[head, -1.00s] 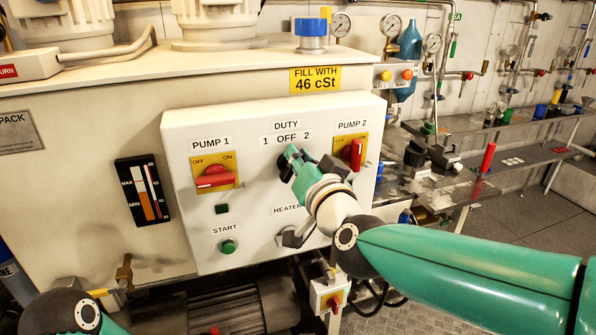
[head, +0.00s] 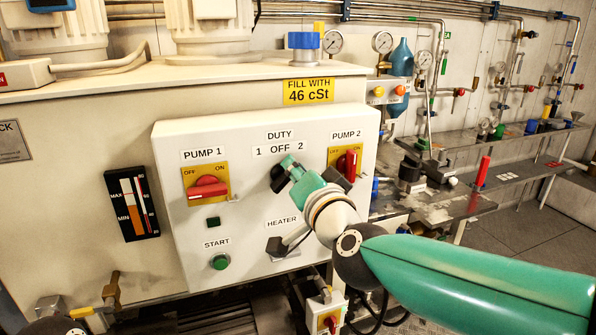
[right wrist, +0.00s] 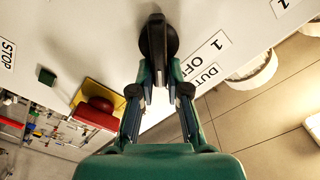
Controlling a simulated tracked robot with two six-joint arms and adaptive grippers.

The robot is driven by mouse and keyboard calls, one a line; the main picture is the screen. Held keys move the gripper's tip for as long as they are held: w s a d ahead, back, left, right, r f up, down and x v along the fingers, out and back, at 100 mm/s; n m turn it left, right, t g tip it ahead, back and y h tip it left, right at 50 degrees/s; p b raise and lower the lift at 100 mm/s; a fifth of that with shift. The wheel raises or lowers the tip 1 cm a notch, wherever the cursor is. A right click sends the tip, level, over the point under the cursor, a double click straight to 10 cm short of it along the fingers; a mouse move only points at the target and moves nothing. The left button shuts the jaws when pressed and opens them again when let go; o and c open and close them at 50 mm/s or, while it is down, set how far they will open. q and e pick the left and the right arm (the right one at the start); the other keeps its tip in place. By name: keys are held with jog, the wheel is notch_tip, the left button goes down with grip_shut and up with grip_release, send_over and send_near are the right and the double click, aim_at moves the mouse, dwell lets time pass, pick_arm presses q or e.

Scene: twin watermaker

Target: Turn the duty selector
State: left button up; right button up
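The duty selector (head: 278,179) is a black knob under the labels "1 OFF 2" on the white control panel (head: 182,240). My right gripper (head: 287,170) is at the knob and hides part of it in the head view. In the right wrist view, the selector's black handle (right wrist: 156,42) lies between the two fingertips of my right gripper (right wrist: 160,76). The fingers are drawn in close on both sides of the handle and appear shut on it. I cannot tell exactly which label the knob points at. My left gripper is out of view.
The red pump 1 switch (head: 207,187) is left of the selector and the red pump 2 switch (head: 346,164) is close on the right. A heater knob (head: 277,246) and a green start button (head: 220,262) are below. My right forearm crosses the lower right.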

jog(key=o, duration=0.4)
jog(key=shift+d, duration=0.2)
jog(key=shift+a, duration=0.1)
jog(key=shift+s, duration=0.1)
jog(key=v, duration=1.1)
jog(key=shift+s, duration=0.35)
jog(key=shift+d, duration=0.25)
